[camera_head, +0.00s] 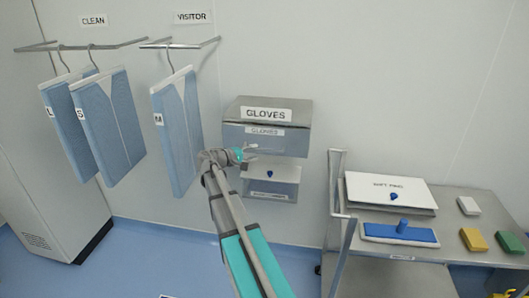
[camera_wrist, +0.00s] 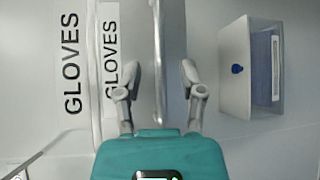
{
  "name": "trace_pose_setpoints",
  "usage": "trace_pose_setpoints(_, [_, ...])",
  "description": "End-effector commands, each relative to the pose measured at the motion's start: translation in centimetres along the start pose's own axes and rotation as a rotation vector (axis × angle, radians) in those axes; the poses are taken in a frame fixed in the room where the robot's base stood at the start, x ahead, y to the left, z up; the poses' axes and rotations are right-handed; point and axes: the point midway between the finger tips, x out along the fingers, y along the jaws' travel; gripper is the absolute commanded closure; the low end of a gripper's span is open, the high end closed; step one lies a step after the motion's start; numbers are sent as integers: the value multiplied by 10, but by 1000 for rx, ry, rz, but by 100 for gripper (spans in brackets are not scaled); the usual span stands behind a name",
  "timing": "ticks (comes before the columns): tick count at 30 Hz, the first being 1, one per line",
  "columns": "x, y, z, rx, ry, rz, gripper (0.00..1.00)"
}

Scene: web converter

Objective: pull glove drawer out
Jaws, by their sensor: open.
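The glove drawer (camera_head: 292,143) is a bluish-grey front labelled GLOVES, set in the grey wall cabinet (camera_head: 300,104) under a larger GLOVES sign. It looks closed. In the wrist view, turned sideways, the drawer front (camera_wrist: 133,40) carries a thin bar handle (camera_wrist: 159,45). My gripper (camera_head: 244,153) is at the lower part of the drawer front. In the wrist view its open fingers (camera_wrist: 157,68) stand on either side of the handle, with a gap to it. I cannot tell how far the fingertips are from the drawer front. My arm covers part of the area below the drawer.
A white-topped box with a blue knob (camera_head: 270,172) hangs just below the drawer. Blue garments (camera_head: 178,130) hang from rails at left. A steel cart (camera_head: 460,212) with a blue mop pad (camera_head: 400,236) and sponges stands at right.

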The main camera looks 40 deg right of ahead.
Motion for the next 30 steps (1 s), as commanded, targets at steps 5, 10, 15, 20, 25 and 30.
trace_pose_setpoints(5, [26,-1,0,0,-1,0,49])
trace_pose_setpoints(10, [42,0,0,0,-1,0,49])
trace_pose_setpoints(15, [50,0,0,0,0,0,49])
trace_pose_setpoints(20, [51,0,0,-1,1,0,49])
trace_pose_setpoints(25, [51,0,0,0,0,0,49])
trace_pose_setpoints(30, [51,0,0,0,0,0,81])
